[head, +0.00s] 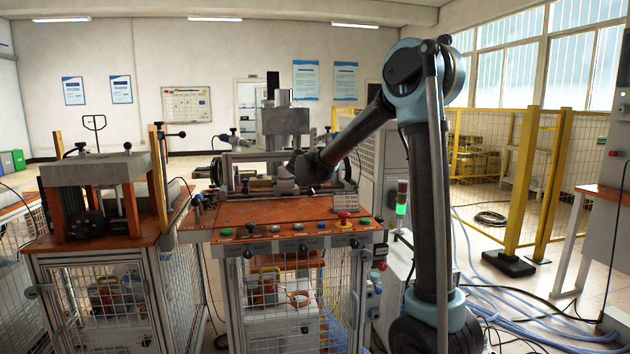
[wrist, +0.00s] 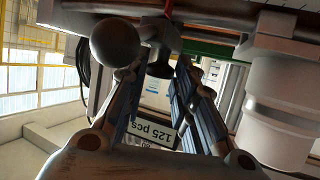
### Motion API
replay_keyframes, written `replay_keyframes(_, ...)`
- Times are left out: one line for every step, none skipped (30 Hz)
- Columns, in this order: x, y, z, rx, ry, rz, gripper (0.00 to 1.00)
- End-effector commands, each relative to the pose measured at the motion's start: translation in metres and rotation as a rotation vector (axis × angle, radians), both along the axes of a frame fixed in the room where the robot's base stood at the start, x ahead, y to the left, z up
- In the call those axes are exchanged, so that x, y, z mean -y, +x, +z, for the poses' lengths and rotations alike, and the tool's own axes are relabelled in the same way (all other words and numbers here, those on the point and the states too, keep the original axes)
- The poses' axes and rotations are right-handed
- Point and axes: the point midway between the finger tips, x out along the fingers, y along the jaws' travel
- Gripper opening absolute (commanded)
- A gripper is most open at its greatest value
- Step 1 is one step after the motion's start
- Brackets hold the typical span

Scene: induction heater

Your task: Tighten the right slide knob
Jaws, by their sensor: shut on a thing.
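The induction heater machine (head: 265,209) stands in the middle of the head view, with an orange top and a slide assembly on it. My arm reaches to the right side of that assembly; my fingertips are hidden there. In the wrist view, my gripper (wrist: 158,78) has its two fingers on either side of a small dark knob (wrist: 160,65), which I take as the right slide knob. The gripper is shut on it. The far finger contacts are partly hidden, and I cannot tell how tight the knob is.
A black ball (wrist: 115,42) is close beside the left finger. A white cylinder (wrist: 277,125) stands close on the right. The red emergency button (head: 344,216) and coloured buttons line the machine's front.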

Motion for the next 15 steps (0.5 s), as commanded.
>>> replay_keyframes(-0.0005,0.0004,0.0002,0.000,0.000,-0.001,0.01)
replay_keyframes(-0.0005,0.0003,0.0002,0.000,0.000,-0.001,0.01)
replay_keyframes(-0.0005,0.0003,0.0002,0.000,0.000,-0.001,0.01)
replay_keyframes(-0.0005,0.0002,0.0001,0.000,0.000,-0.001,0.01)
replay_keyframes(-0.0004,0.0002,0.0001,0.000,0.000,-0.001,0.01)
replay_keyframes(-0.0005,0.0002,0.0001,0.000,0.000,-0.001,0.01)
replay_keyframes(-0.0005,0.0002,0.0001,0.000,0.000,-0.001,0.01)
replay_keyframes(-0.0005,0.0002,0.0001,0.000,0.000,-0.001,0.01)
replay_keyframes(-0.0004,0.0002,0.0001,0.000,0.000,-0.001,0.01)
replay_keyframes(-0.0004,0.0001,0.0001,0.000,0.000,-0.001,0.01)
replay_keyframes(-0.0005,0.0001,0.0001,0.000,0.000,-0.001,0.27)
replay_keyframes(-0.0005,0.0001,0.0001,0.000,0.000,-0.001,0.36)
replay_keyframes(-0.0004,0.0001,0.0001,0.000,0.000,-0.001,0.43)
replay_keyframes(-0.0004,0.0001,0.0001,0.000,0.000,-0.001,0.44)
replay_keyframes(-0.0004,0.0000,0.0000,0.000,0.000,-0.001,0.44)
